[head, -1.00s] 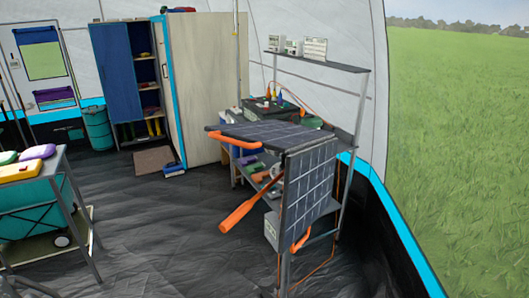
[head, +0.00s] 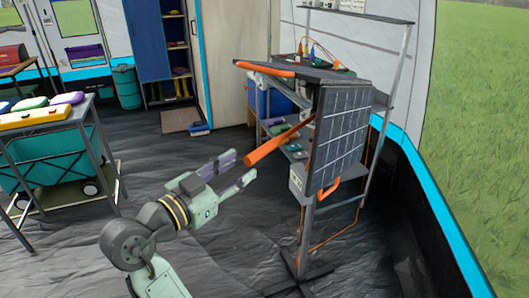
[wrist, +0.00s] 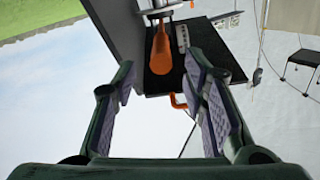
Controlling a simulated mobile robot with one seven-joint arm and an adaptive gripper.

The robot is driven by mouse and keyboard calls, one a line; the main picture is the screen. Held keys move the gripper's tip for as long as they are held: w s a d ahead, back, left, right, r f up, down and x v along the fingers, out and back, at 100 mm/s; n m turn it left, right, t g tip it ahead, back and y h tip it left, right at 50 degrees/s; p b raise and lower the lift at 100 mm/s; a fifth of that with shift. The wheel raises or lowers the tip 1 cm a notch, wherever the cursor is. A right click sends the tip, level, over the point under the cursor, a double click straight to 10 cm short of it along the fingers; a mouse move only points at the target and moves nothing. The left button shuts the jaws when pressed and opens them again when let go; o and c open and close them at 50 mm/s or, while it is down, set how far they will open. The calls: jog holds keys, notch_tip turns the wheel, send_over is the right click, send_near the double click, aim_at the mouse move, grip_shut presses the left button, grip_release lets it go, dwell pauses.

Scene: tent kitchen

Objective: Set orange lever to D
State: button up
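The orange lever (head: 270,143) sticks out to the lower left from the solar panel stand. Its rounded end points toward my gripper. My gripper (head: 241,170) is open and empty, just below and left of the lever's end, apart from it. In the wrist view the lever (wrist: 161,52) hangs ahead, above and between the fingers of my gripper (wrist: 163,95). The picture there looks turned over. The upright solar panel (head: 339,137) stands right of the lever. I cannot read any letter marking such as D.
An orange handle (head: 267,69) edges the flat upper panel, and another orange handle (head: 325,189) sits low on the upright panel. The stand's post (head: 305,240) reaches the floor. A cart (head: 45,150) stands at left. Floor between is clear.

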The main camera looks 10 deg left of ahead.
aim_at(265, 149)
jog(key=p+x, duration=0.2)
jog(key=x, duration=0.7)
jog(key=shift+w+d, duration=0.15)
jog(key=shift+w, duration=0.2)
jog(key=shift+c, duration=0.6)
grip_shut()
jog(key=shift+r, duration=0.1)
